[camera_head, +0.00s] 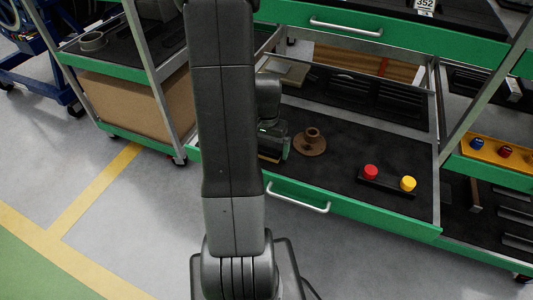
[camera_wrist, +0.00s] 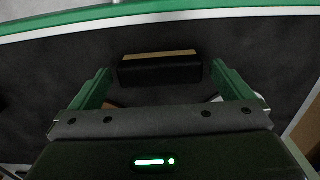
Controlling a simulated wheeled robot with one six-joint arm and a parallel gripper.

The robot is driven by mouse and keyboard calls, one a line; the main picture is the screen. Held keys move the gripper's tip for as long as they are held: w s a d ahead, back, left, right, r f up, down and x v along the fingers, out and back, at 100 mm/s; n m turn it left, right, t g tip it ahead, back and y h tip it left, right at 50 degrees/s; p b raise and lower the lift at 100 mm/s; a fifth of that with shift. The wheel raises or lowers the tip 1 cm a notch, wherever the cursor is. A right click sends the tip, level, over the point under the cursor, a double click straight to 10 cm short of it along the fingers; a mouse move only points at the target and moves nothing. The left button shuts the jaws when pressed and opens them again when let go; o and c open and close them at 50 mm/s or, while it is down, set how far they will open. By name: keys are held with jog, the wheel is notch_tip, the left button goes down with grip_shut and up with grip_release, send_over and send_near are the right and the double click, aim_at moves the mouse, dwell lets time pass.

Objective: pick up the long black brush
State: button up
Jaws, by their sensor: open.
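A black block with a tan strip along its far side, which looks like the long black brush (camera_wrist: 160,75), lies on the dark drawer surface in the wrist view. My gripper (camera_wrist: 159,66) is open, with one green finger to the left and one to the right of the brush. In the head view my gripper (camera_head: 272,150) is low over the left part of the open drawer. The arm and gripper hide most of the brush there.
The open drawer (camera_head: 345,165) has a dark floor and green front with a metal handle (camera_head: 298,197). A brown flanged part (camera_head: 310,142) stands right of my gripper. A black holder with a red cap (camera_head: 370,172) and a yellow cap (camera_head: 408,184) lies further right.

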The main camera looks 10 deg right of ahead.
aim_at(266, 149)
jog(key=shift+f, duration=0.9)
jog(key=c, duration=1)
jog(key=shift+o, duration=0.2)
notch_tip(266, 149, up, 10)
jog(key=shift+r+p, duration=0.1)
jog(key=shift+p, duration=0.55)
